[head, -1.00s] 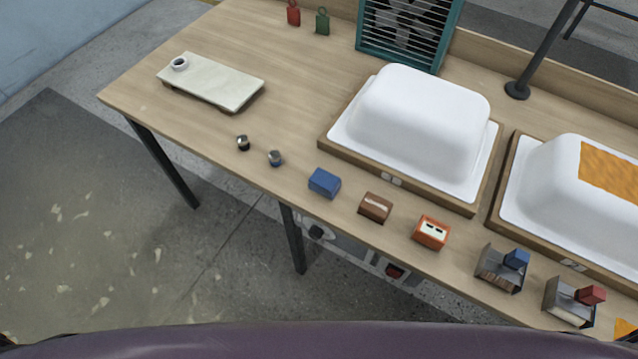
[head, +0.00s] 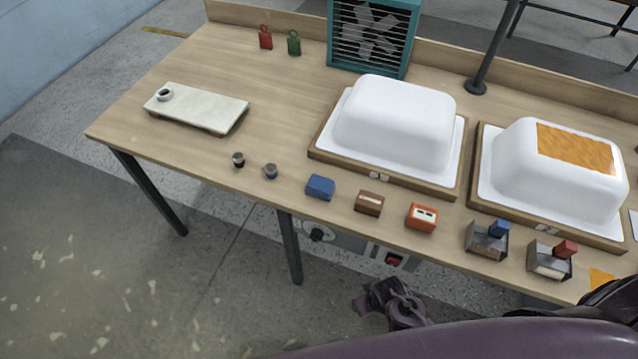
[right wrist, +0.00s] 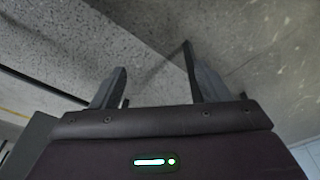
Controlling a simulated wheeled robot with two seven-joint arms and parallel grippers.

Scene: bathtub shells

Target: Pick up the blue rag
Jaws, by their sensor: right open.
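The blue rag (head: 320,187) looks like a small folded blue block. It lies on the wooden table (head: 285,95) near its front edge, in front of the left white tub shell. My right gripper (right wrist: 157,82) is open and empty in the right wrist view, with grey floor behind its fingers. The rag does not show in that view. A dark purple part of my own body shows below the table's front edge in the head view, but I cannot make out fingers on it. My left gripper is not in view.
A brown block (head: 369,203) and an orange block (head: 422,217) lie right of the rag. Two small cups (head: 270,171) (head: 238,160) stand to its left. Two white tub shells (head: 395,120) (head: 515,165) and a teal fan (head: 372,35) stand behind. Holders (head: 487,242) line the right front.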

